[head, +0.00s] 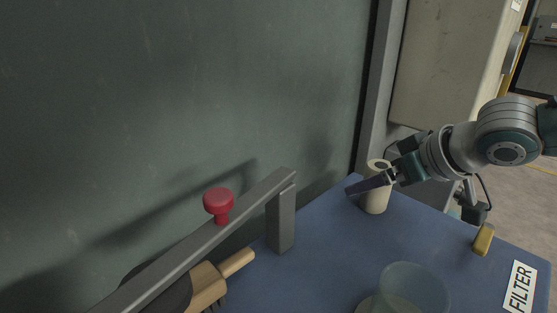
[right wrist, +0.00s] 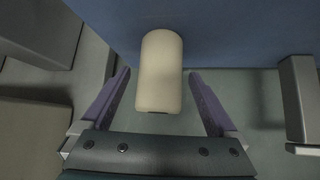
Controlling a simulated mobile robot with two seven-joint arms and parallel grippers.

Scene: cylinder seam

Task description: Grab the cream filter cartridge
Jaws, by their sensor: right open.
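The cream filter cartridge (head: 376,202) stands upright on the blue tabletop, near its back edge by the dark wall. My right gripper (head: 367,184) reaches in from the right at the cartridge's upper part and hides some of it. In the right wrist view, the cartridge (right wrist: 160,70) lies in line with the space between the open purple fingers of my right gripper (right wrist: 160,76). A gap shows on both sides, so neither finger appears to touch it. My left gripper is in neither view.
A grey rail on a post (head: 281,220) crosses the left side, with a red knob (head: 218,204) above it. A wooden-handled brush (head: 208,285) lies beneath. A clear round container (head: 412,288), a yellow block (head: 483,240) and a FILTER label (head: 520,287) are at the front right. The table's middle is clear.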

